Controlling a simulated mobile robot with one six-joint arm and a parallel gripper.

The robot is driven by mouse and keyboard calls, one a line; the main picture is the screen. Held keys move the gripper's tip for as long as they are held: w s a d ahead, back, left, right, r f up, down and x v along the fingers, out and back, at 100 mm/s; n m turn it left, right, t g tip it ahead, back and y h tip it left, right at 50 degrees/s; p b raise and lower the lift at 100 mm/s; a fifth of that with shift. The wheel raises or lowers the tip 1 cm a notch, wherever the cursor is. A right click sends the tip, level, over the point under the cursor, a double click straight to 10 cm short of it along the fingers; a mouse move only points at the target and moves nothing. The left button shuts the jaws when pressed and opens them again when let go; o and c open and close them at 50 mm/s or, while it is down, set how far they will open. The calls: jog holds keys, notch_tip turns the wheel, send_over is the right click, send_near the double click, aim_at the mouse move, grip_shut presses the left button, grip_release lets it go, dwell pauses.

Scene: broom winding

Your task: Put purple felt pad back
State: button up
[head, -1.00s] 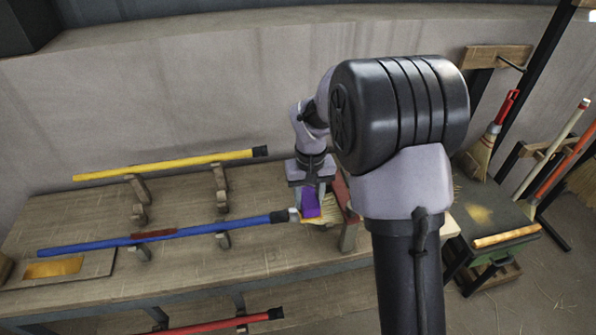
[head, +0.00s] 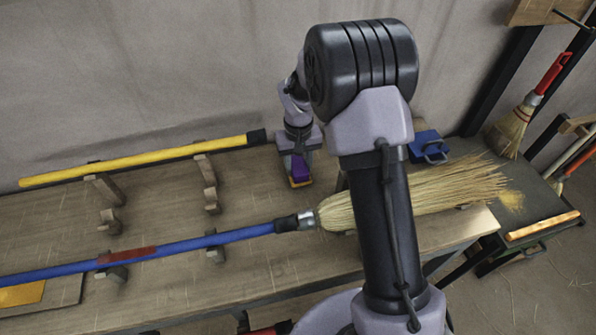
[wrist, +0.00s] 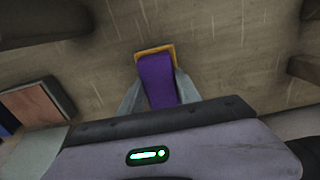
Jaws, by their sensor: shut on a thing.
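The purple felt pad (head: 299,165) shows below my gripper (head: 300,160) in the head view, with an orange-yellow edge at its lower end. My gripper is shut on it. In the wrist view the purple pad (wrist: 158,78) sits between the two grey fingers of my gripper (wrist: 159,92), its orange-yellow edge pointing away over bare wood. The pad is over the bench, behind the blue broom's collar and right of the yellow handle's black end. I cannot tell whether it touches the bench.
A blue-handled broom (head: 190,246) rests on wooden supports, its straw head (head: 415,198) to the right, partly hidden by my arm. A yellow handle (head: 130,163) lies on supports behind. A blue object (head: 428,146) sits at the right. Bare bench (head: 250,190) lies left of my gripper.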

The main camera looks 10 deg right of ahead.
jog(key=shift+f, duration=0.65)
jog(key=shift+r, duration=0.2)
jog(key=shift+f, duration=0.15)
jog(key=o, duration=1.3)
jog(key=shift+w, duration=0.1)
